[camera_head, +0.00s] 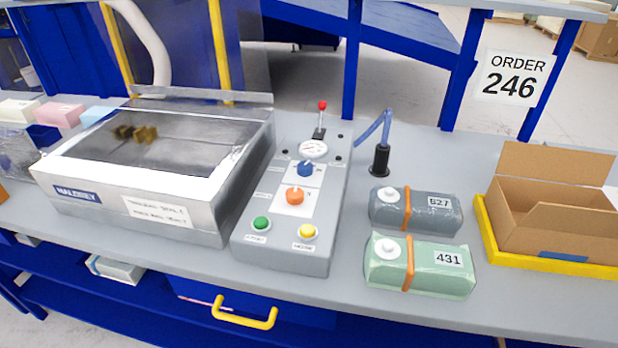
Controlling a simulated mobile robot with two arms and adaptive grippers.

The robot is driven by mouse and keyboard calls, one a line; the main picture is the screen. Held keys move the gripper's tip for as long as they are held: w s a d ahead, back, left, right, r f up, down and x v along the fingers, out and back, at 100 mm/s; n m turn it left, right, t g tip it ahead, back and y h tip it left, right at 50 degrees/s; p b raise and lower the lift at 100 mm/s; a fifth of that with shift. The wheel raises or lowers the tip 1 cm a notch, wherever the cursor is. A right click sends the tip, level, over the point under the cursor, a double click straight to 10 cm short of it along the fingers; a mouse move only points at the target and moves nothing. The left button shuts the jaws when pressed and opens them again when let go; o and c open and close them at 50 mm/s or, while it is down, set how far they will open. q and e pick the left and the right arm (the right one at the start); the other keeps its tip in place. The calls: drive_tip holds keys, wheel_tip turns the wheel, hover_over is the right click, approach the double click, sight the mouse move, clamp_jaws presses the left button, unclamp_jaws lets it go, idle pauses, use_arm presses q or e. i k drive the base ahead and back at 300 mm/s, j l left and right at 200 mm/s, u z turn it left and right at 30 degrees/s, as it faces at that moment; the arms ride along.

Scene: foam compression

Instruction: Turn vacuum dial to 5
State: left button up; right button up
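The grey control panel (252,225) stands mid-bench, to the right of the white vacuum sealing machine (140,195). It carries a blue dial (305,168), an orange dial (295,195), a round white gauge (313,149) and a red-tipped lever (322,106). A green button (261,223) and a yellow button (308,231) sit at its near end. The dials' printed labels and settings are too small to read, so I cannot tell which is the vacuum dial or where it points. Neither of my grippers shows in the head view.
Right of the panel lie a grey pack marked 627 (440,206) and a green pack marked 431 (447,259). An open cardboard box (545,228) sits on a yellow tray (488,232). A black holder (380,161) stands behind the packs. An "ORDER 246" sign (513,78) hangs behind.

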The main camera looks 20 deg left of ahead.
sight(304, 169)
drive_tip(key=k+j+u, duration=0.15)
drive_tip(key=u, duration=0.2)
drive_tip(key=k+j+u, duration=0.1)
drive_tip(key=j+u, duration=0.25)
